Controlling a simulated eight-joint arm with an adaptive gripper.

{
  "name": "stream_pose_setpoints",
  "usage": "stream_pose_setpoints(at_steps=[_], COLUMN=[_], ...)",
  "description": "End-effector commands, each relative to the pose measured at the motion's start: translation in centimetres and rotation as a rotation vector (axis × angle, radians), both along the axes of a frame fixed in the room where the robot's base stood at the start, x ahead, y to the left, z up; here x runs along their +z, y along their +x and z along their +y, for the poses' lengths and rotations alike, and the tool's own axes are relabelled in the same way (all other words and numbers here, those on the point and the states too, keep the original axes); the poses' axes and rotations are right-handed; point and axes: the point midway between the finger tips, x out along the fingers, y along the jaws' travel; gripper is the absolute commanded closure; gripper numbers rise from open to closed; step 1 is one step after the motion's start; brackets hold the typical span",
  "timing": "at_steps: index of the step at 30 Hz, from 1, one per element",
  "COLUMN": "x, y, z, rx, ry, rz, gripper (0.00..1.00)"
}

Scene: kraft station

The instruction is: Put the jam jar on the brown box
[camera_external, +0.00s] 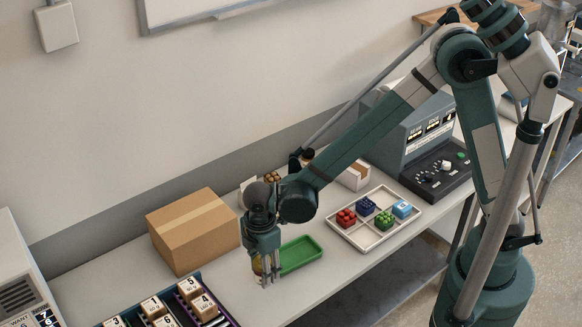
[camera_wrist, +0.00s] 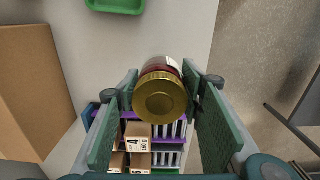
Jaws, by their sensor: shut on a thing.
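The jam jar (camera_wrist: 160,97) has a gold lid and dark red contents. In the wrist view it sits between the two green pads of my gripper (camera_wrist: 163,90), which is shut on it. In the outside view my gripper (camera_external: 266,278) points down in front of the brown box, and only a small part of the jar (camera_external: 257,266) shows behind the fingers. Whether the jar touches the table is hard to tell. The brown box (camera_external: 190,233) is closed and taped, and stands left of my gripper. Its side also shows at the left of the wrist view (camera_wrist: 30,90).
A green tray (camera_external: 302,254) lies just right of my gripper. A white divided tray (camera_external: 398,230) with colored bricks is farther right. A rack with numbered boxes (camera_external: 204,306) stands at the front left. The table's front edge is close by.

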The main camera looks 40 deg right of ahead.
Motion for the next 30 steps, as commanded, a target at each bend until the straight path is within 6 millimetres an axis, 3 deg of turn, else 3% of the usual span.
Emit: stream_pose_setpoints(at_steps=[8, 14, 20, 30], x=[0.5, 2.0, 4.5, 9.7], y=[1.4, 5.2, 11.2, 22.9], z=[0.6, 2.2, 4.2, 6.3], rx=[0.005, 0.018, 0.042, 0.09], ry=[0.0, 0.0, 0.0, 0.0], rz=[0.0, -0.001, -0.001, -0.002], gripper=[0.83, 0.83, 0.83, 0.83])
